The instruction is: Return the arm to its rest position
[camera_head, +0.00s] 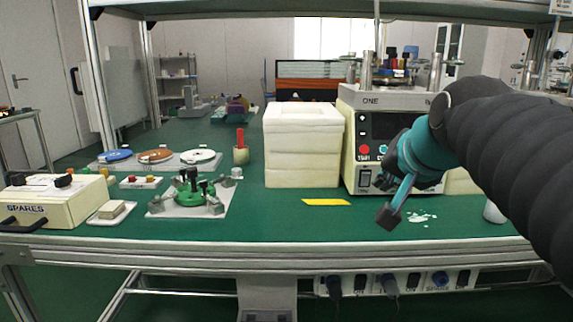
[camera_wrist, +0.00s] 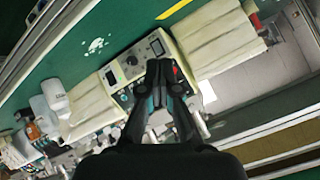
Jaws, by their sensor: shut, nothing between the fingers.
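My gripper (camera_head: 390,215) is at the right of the head view, at the end of my dark sleeved arm, which reaches in from the right edge. It hangs above the green bench top, in front of the lapping machine (camera_head: 363,181) marked ONE. In the wrist view my gripper (camera_wrist: 160,66) shows with its fingers together and nothing between them. The machine's front panel (camera_wrist: 140,60) lies beyond the fingers there. The fingers appear apart from the machine, though the exact gap is hard to tell.
White stacked blocks (camera_head: 303,150) stand left of the machine. A yellow strip (camera_head: 326,202) and white spill (camera_head: 422,218) lie on the bench. A green fixture (camera_head: 190,193), a SPARES box (camera_head: 50,203) and coloured discs (camera_head: 155,156) are at left. The front middle of the bench is clear.

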